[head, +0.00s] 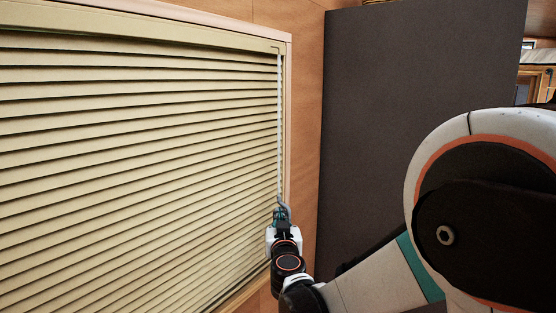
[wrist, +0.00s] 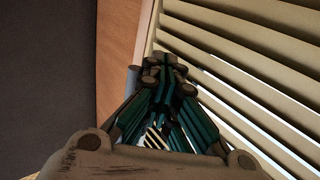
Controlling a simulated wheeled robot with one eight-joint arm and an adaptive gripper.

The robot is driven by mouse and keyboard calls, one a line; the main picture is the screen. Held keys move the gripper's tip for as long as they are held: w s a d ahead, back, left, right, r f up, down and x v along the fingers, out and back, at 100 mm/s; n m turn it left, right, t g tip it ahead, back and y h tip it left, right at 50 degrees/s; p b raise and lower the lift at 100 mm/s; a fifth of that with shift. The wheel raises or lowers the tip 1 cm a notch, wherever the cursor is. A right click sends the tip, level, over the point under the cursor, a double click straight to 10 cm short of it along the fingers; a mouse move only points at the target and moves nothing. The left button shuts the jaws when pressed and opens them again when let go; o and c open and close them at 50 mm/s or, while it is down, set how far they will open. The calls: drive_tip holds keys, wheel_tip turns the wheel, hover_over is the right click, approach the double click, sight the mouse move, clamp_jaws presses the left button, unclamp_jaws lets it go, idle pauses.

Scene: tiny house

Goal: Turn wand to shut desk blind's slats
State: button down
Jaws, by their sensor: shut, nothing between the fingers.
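The desk blind (head: 130,150) fills the left of the head view. Its cream slats are tilted, with dark gaps between them. In the wrist view the slats (wrist: 245,75) show light strips between them. The wand (head: 281,120) is a thin pale rod hanging down the blind's right edge. My gripper (head: 281,212) is at the wand's lower end. In the wrist view my gripper (wrist: 168,65) has its fingers together, with nothing seen between them. A blue-grey piece (wrist: 132,76), perhaps the wand's end, shows just left of the fingers. I cannot tell whether they touch.
The window frame (head: 288,90) runs close beside the wand. A strip of orange-brown wall (head: 305,130) separates it from a tall dark grey panel (head: 400,100) on the right. The space between my gripper and the panel looks clear.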

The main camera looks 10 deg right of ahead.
drive_tip(key=shift+d, duration=0.2)
drive_tip(key=s+a, duration=0.2)
drive_tip(key=s, duration=0.7)
drive_tip(key=shift+a+b, duration=0.15)
drive_tip(key=shift+b, duration=0.25)
idle(0.5)
drive_tip(key=shift+w, duration=0.1)
